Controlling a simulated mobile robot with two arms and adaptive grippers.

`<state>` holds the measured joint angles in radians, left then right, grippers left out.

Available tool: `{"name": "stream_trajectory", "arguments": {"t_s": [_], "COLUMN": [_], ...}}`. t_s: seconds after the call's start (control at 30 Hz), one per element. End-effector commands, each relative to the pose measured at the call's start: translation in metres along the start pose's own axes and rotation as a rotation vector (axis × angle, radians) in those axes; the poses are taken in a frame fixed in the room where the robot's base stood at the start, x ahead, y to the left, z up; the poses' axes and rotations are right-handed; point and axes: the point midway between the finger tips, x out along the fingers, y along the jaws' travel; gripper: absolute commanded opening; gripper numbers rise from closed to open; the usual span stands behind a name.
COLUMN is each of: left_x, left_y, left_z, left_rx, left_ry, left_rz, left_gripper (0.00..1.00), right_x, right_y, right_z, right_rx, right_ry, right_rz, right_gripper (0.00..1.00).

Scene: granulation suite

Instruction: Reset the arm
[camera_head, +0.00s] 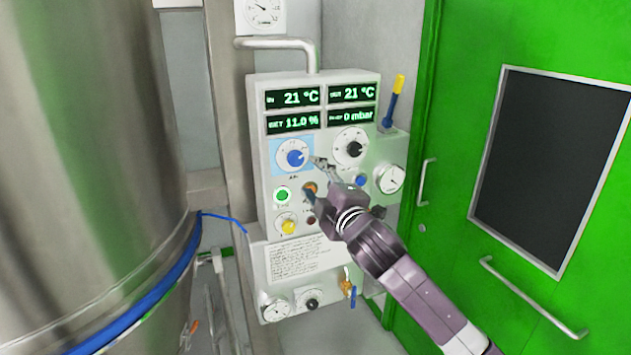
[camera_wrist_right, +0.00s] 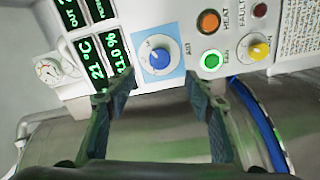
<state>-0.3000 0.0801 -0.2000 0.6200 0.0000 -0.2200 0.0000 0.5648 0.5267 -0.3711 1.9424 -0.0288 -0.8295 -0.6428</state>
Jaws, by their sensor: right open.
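My right gripper (camera_head: 314,178) is in front of the control panel (camera_head: 262,90), its arm coming in from the lower right. In the right wrist view the gripper (camera_wrist_right: 160,108) has its two fingers wide apart with nothing between them. The blue knob (camera_head: 296,158) on a light blue square is just left of the upper finger in the head view. In the right wrist view the blue knob (camera_wrist_right: 159,58) lies beyond the gap between the fingers, apart from them. My left gripper is in neither view.
A large steel vessel (camera_head: 85,150) with a blue band fills the left. A green door (camera_head: 455,200) with a dark window and handles stands at the right. The panel has displays, a lit green button (camera_head: 282,195), a yellow knob (camera_head: 288,227) and a gauge (camera_head: 390,179).

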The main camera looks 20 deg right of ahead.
Motion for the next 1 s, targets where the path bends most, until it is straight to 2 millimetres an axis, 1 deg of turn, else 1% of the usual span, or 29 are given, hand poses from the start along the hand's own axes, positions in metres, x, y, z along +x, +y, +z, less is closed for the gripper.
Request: {"name": "stream_trajectory", "arguments": {"t_s": [0.17,0.57,0.67,0.77,0.83,0.87,0.9,0.97,1.0], "left_x": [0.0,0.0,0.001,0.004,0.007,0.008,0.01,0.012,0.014], "left_y": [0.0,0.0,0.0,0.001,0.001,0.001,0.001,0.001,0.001], "left_z": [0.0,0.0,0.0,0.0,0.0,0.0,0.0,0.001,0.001], "left_rx": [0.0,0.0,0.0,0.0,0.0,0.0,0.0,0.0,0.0], "left_ry": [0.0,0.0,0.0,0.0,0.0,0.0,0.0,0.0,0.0], "left_rz": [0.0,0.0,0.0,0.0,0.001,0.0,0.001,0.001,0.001], "left_gripper": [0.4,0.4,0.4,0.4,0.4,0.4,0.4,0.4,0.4], "right_x": [-0.008,-0.008,-0.005,0.002,0.007,0.01,0.011,0.011,0.009], "right_y": [0.0,0.0,-0.008,-0.04,-0.078,-0.097,-0.125,-0.169,-0.197], "right_z": [0.0,0.0,0.004,0.019,0.036,0.045,0.056,0.075,0.086], "right_rx": [0.0,0.0,0.009,0.046,0.088,0.11,0.141,0.188,0.219], "right_ry": [0.0,0.0,-0.006,-0.03,-0.059,-0.074,-0.095,-0.13,-0.153], "right_rz": [0.0,0.0,-0.011,-0.055,-0.103,-0.128,-0.162,-0.214,-0.248], "right_gripper": [0.49,0.49,0.49,0.49,0.49,0.49,0.49,0.49,0.49]}}
